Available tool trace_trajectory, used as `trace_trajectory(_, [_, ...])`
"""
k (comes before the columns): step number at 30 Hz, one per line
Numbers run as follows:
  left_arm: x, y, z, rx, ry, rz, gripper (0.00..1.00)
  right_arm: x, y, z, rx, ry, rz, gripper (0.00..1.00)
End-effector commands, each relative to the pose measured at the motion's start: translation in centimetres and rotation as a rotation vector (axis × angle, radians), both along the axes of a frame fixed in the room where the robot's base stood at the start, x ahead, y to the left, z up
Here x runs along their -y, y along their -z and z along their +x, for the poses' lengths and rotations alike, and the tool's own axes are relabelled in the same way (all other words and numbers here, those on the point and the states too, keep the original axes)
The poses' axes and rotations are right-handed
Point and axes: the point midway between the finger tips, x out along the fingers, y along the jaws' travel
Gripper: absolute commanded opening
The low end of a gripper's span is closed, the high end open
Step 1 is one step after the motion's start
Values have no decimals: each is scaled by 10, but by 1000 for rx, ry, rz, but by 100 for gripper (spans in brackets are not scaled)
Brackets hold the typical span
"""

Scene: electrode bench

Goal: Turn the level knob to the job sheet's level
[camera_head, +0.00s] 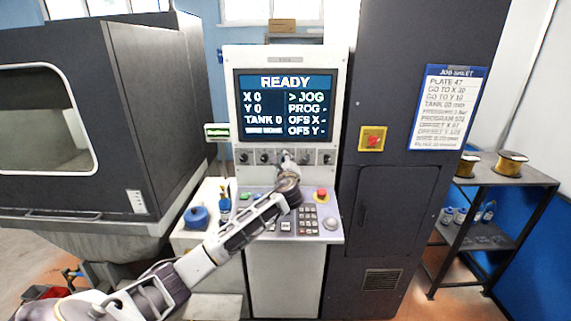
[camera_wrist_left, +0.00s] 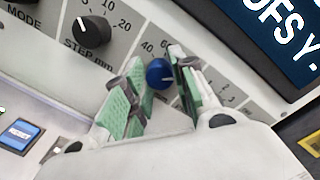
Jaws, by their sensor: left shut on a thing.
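My left gripper (camera_head: 287,160) reaches up to the knob row on the white control panel (camera_head: 231,158). In the left wrist view its green-padded fingers (camera_wrist_left: 157,84) are shut on a blue knob (camera_wrist_left: 159,73). Scale marks 40 and 60 show beside this knob; its name is hidden by the fingers. The screen (camera_head: 285,107) reads READY, X 0, Y 0, TANK 0, with the arrow at JOG. The blue-edged job sheet (camera_head: 447,108) hangs on the dark cabinet; its TANK line is too blurred to read surely. My right gripper is out of view.
A black STEP mm knob (camera_wrist_left: 92,32) is beside the held knob. Below are a keypad (camera_head: 308,221), a red stop button (camera_head: 321,195) and a blue round item (camera_head: 197,217). A shelf (camera_head: 505,178) with spools stands right.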

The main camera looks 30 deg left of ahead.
Motion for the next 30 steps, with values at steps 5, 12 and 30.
trace_trajectory(5, [0,2,0,70,1,-114,3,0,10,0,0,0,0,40])
trace_trajectory(12, [0,3,-1,170,-1,-277,3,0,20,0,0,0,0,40])
trace_trajectory(30, [-1,1,-1,282,-1,-461,2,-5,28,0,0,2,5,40])
